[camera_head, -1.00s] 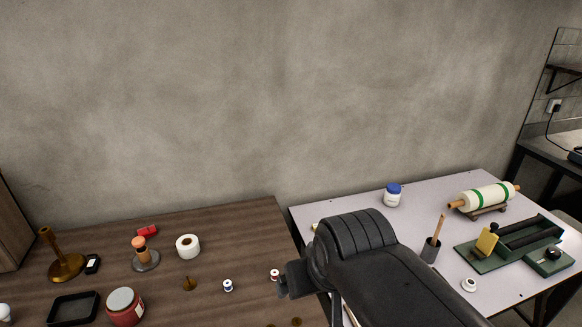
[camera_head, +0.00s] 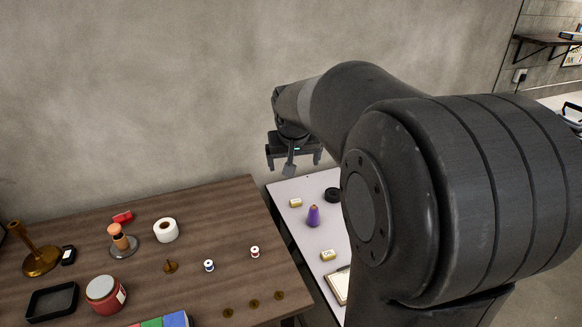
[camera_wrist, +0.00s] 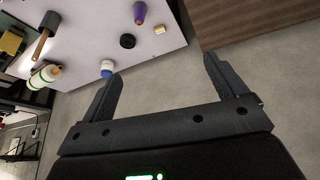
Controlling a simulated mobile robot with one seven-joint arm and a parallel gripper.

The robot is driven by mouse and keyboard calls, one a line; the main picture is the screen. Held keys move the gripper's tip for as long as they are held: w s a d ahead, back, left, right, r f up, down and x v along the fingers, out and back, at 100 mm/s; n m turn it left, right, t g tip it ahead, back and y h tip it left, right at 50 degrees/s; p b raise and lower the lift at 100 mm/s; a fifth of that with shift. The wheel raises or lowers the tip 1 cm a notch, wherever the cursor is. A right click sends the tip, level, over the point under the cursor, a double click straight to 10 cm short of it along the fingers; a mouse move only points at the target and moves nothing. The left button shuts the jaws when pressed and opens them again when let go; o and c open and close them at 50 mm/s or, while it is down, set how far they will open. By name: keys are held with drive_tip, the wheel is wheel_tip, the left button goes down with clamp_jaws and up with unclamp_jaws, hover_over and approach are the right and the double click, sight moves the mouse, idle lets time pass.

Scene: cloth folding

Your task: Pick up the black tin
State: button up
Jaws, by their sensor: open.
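A small round black object (camera_head: 332,194), apparently the black tin, sits on the white table near its back edge, partly beside my arm in the head view. In the wrist view the black tin (camera_wrist: 127,41) is a dark disc on the white tabletop, ahead of the fingers. My gripper (camera_head: 293,162) hangs in the air near the wall, above and to the left of the tin in the head view. In the wrist view my gripper (camera_wrist: 162,70) has its two fingers wide apart with nothing between them.
A purple cone (camera_head: 313,215), two small yellowish blocks and a jar with a blue lid (camera_wrist: 107,69) stand near the tin. The brown table (camera_head: 200,205) holds spools, a red jar (camera_head: 106,294) and a black tray (camera_head: 52,301). My arm hides much of the white table.

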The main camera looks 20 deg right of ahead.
drive_tip(key=w+d+f+m, duration=0.2)
drive_tip(key=w+d+f, duration=1)
drive_tip(key=w+d, duration=0.15)
drive_tip(key=shift+m+g, duration=0.6)
drive_tip(key=shift+m, duration=0.3)
drive_tip(key=shift+w+d+f, duration=1.6)
drive_tip(key=shift+d+f, duration=0.7)
drive_tip(key=shift+f, duration=1.85)
drive_tip(key=shift+w+d+f, duration=1.6)
drive_tip(key=shift+d+f, duration=0.7)
drive_tip(key=shift+f, duration=1.9)
drive_tip(key=shift+w+d+f, duration=1.6)
drive_tip(key=shift+d+f, duration=0.7)
drive_tip(key=shift+f, duration=1.85)
drive_tip(key=shift+h, duration=0.3)
drive_tip(key=c, duration=1.3)
drive_tip(key=shift+r, duration=0.2)
